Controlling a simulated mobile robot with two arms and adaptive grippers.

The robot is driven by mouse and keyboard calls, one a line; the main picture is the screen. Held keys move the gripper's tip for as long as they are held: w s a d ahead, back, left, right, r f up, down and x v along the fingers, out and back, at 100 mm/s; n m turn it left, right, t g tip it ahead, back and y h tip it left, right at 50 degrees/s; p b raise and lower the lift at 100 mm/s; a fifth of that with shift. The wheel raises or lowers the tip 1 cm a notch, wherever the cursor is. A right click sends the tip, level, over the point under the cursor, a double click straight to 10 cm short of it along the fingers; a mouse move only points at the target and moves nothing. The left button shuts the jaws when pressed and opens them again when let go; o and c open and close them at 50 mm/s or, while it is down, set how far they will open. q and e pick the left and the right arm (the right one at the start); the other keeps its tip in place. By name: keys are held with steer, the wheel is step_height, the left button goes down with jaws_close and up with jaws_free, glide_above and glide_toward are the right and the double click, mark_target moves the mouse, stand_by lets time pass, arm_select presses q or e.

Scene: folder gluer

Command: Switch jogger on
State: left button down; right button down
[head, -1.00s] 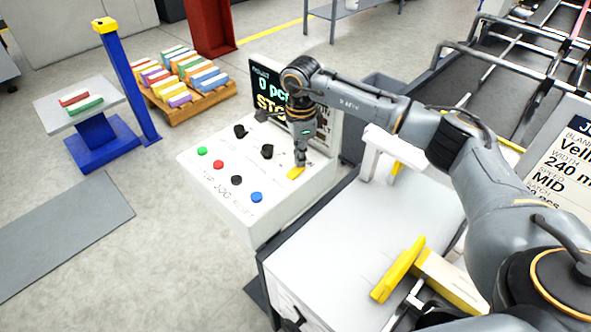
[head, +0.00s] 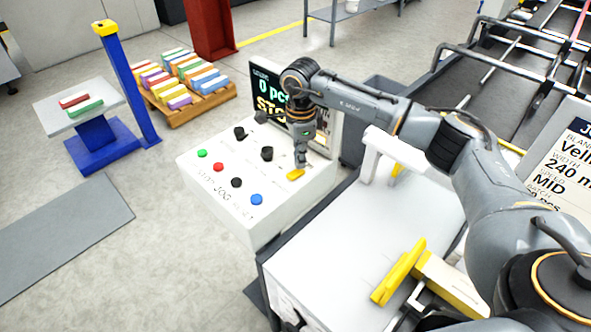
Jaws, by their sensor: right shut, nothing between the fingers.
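The control panel (head: 240,225) is a white sloped box with green, red, black and blue buttons and two black knobs. A yellow switch (head: 296,174) sits near its right edge; its label is too small or covered to read. My right gripper (head: 300,164) is shut and points down right at the yellow switch, at or just above it; I cannot tell if they touch. A dark display (head: 268,95) behind the panel shows "0 pcs" and "STO", partly hidden by my right arm. My left gripper is not in view.
A white table (head: 350,225) with a yellow guide (head: 399,271) lies right of the panel. A pallet of coloured cartons (head: 186,100) and a blue stand (head: 96,145) are at the back left. Rails of the machine (head: 500,65) fill the upper right.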

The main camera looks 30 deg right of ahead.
step_height(320, 180, up, 6)
steer(key=p, duration=0.2)
steer(key=shift+p, duration=0.4)
stand_by(0.4)
